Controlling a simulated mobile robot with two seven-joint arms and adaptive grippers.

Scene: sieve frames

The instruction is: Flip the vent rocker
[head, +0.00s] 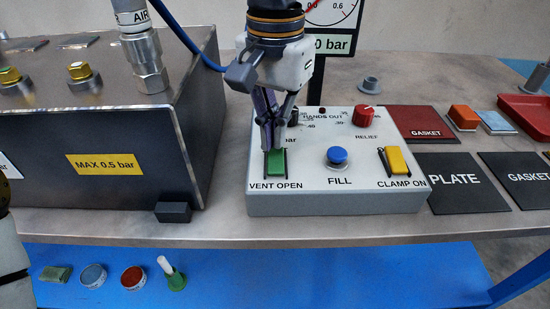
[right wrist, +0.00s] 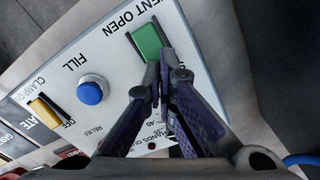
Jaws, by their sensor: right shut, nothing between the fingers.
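The vent rocker is a green switch (head: 276,165) above the words VENT OPEN on the left side of a light grey control box (head: 330,203). Its upper end is hidden behind my right gripper (head: 272,148) in the head view. That gripper points down at the rocker, shut and empty. In the right wrist view the shut fingertips (right wrist: 155,84) overlap the near end of the green rocker (right wrist: 147,41). I cannot tell whether they touch it or which way it is tipped.
The box also carries a blue FILL button (head: 337,156), a yellow clamp rocker (head: 396,160) and a red relief knob (head: 363,116). A dark chamber (head: 110,170) stands close on the left. Labelled mats, including PLATE (head: 465,182), lie right. Small parts lie on the blue lower shelf (head: 330,275).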

